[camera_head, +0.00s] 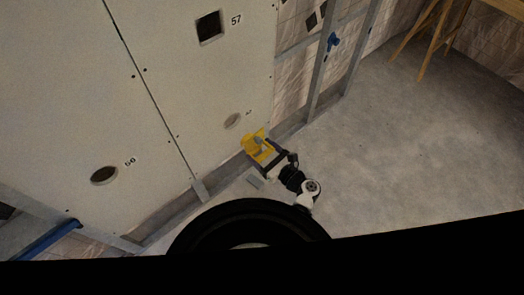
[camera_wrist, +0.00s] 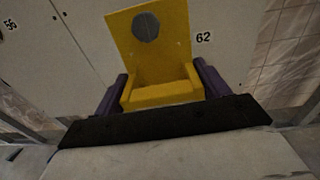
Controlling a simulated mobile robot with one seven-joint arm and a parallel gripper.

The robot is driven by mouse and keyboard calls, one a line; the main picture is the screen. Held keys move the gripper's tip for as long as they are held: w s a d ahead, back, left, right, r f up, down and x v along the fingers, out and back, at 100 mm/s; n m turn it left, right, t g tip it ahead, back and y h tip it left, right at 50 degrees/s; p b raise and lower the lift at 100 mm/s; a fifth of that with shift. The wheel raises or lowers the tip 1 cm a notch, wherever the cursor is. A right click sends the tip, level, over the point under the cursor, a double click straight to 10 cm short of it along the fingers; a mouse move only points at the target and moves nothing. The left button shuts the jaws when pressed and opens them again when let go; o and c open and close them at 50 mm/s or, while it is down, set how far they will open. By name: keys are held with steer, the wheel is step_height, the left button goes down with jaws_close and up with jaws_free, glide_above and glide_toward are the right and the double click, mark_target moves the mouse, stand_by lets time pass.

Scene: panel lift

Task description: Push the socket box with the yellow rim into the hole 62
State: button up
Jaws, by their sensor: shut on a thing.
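My gripper (camera_head: 266,155) is shut on a yellow piece (camera_head: 249,144) low in front of the white panel. In the wrist view its two purple fingers clasp the lower block of the yellow piece (camera_wrist: 160,93) from both sides. An upright yellow plate rises from that block, with a grey round disc (camera_wrist: 145,27) on it. I cannot tell whether the disc is part of the socket box. The label 62 (camera_wrist: 203,37) shows on the panel right of the plate.
Bare metal studs (camera_head: 325,60) stand to the right. The grey floor (camera_head: 430,150) is clear there, up to a wooden trestle (camera_head: 432,35).

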steer(key=shift+s+d+f+m+t, duration=0.15)
steer(key=shift+s+d+f+t, duration=0.1)
steer(key=shift+d, duration=0.1)
steer(key=shift+s+d+f+m+t, duration=0.1)
steer(key=shift+d+f+m+t, duration=0.05)
steer(key=shift+d+t, duration=0.15)
steer(key=b+x, duration=0.2)
steer(key=x, duration=0.7)
steer(key=shift+w+a+b, duration=0.15)
steer(key=shift+w+b, duration=0.25)
steer(key=shift+w+a+f, duration=0.1)
steer(key=shift+w+a, duration=0.05)
steer(key=shift+w+a, duration=0.15)
steer(key=shift+w, duration=0.1)
steer(key=shift+x, duration=0.75)
steer(key=shift+w+a, duration=0.25)
steer(key=shift+w, duration=0.15)
steer(key=shift+w+a, duration=0.25)
steer(key=shift+w, duration=0.05)
steer(key=shift+w+a+b, duration=0.3)
steer(key=shift+w+a, duration=0.05)
steer(key=shift+w, duration=0.15)
stand_by(0.6)
